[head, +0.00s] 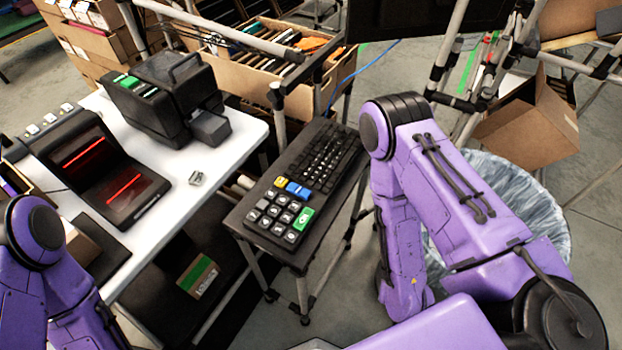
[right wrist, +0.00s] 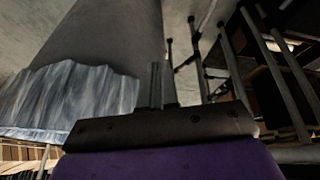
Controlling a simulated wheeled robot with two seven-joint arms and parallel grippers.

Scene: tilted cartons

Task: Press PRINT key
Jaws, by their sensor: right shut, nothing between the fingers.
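A black keyboard (head: 325,160) lies on a small dark stand (head: 246,232). The lettering is too small to read, so I cannot tell which key is PRINT. My right gripper (right wrist: 162,85) shows in the right wrist view, its fingers shut together and empty, with no keys in that view. In the head view my right arm is right of the keyboard, its gripper hidden. My left gripper is out of view.
A white table (head: 228,160) on the left holds a black printer (head: 165,95) and a scanner with red lines (head: 95,165). Behind the stand is a carton of files (head: 255,70). A bin with a grey liner (head: 515,200) stands right of my arm, and a tilted carton (head: 525,125) hangs above.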

